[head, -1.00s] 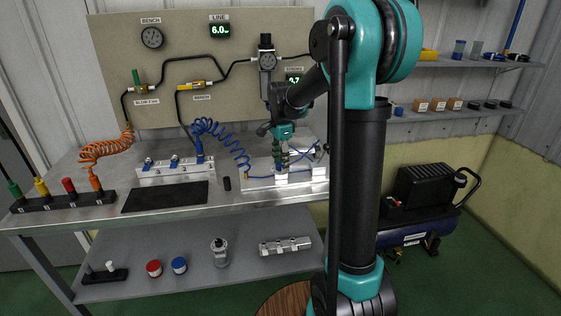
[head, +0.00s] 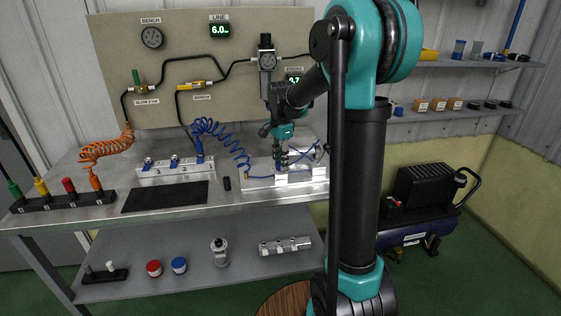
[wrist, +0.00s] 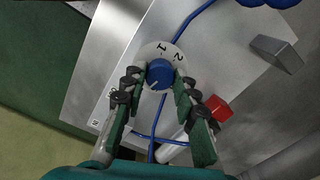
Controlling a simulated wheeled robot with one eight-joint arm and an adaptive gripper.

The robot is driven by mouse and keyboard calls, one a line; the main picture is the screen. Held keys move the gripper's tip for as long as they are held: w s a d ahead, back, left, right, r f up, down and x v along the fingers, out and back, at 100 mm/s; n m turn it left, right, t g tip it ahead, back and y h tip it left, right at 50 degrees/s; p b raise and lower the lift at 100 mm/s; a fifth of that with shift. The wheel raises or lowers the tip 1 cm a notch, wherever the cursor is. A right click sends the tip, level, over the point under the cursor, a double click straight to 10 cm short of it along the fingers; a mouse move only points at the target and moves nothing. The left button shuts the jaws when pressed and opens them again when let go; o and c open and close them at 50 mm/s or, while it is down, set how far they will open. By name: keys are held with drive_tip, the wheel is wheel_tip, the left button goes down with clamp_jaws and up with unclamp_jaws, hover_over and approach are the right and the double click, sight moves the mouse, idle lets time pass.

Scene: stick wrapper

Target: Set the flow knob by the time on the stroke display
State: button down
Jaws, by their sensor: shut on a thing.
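The flow knob is a round blue knob (wrist: 160,72) with a pale line across it. It sits on a white dial (wrist: 154,49) marked 1 and 2. My gripper (wrist: 158,88) is shut on the knob, a green-padded finger on each side, in the wrist view. In the head view my gripper (head: 281,163) points down at the white fixture at the bench's right end, where the knob is too small to make out.
A red block (wrist: 218,108) and a grey angled piece (wrist: 273,51) stand right of the knob. A blue hose (wrist: 198,14) runs past it. The line display (head: 219,30) reads 6.0. A black mat (head: 165,196) lies left on the bench.

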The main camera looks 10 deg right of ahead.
drive_tip(key=n, duration=2.4)
drive_tip(key=shift+n, duration=0.4)
drive_tip(key=c, duration=1.2)
unclamp_jaws()
